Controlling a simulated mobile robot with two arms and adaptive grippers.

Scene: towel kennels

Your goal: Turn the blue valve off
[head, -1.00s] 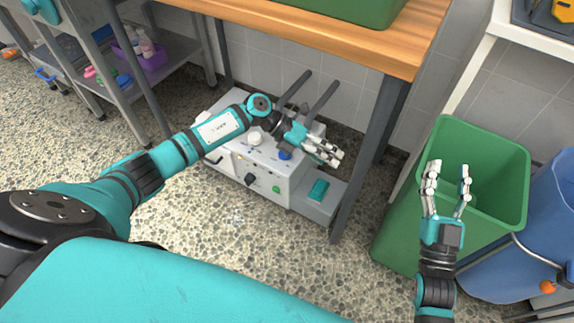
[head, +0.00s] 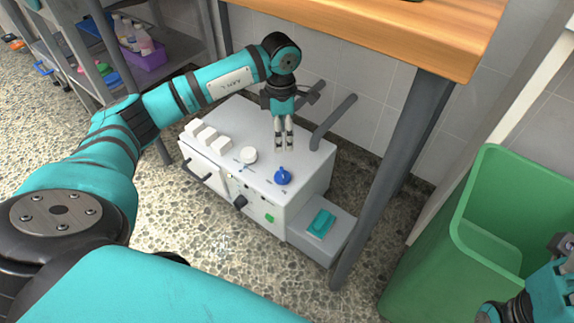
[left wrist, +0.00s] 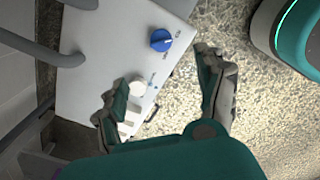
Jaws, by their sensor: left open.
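The blue valve (head: 283,176) is a small round knob on the top front of a white machine (head: 310,160) under the wooden table. It also shows in the left wrist view (left wrist: 161,40), with small lettering beside it. A white knob (head: 249,155) sits left of it on the same top. My left gripper (head: 285,148) points down above the machine's top, behind the blue valve and apart from it. In the left wrist view the open fingers (left wrist: 160,85) stand apart with nothing between them touching. My right gripper (head: 560,245) is only partly in view at the right edge.
A green bin (head: 500,215) stands right of the table leg (head: 385,180). The wooden tabletop (head: 440,35) hangs over the machine's rear. Grey pipes (head: 333,122) rise behind the machine. A teal item (head: 321,222) lies on its lower side step. A metal shelf stands at the left.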

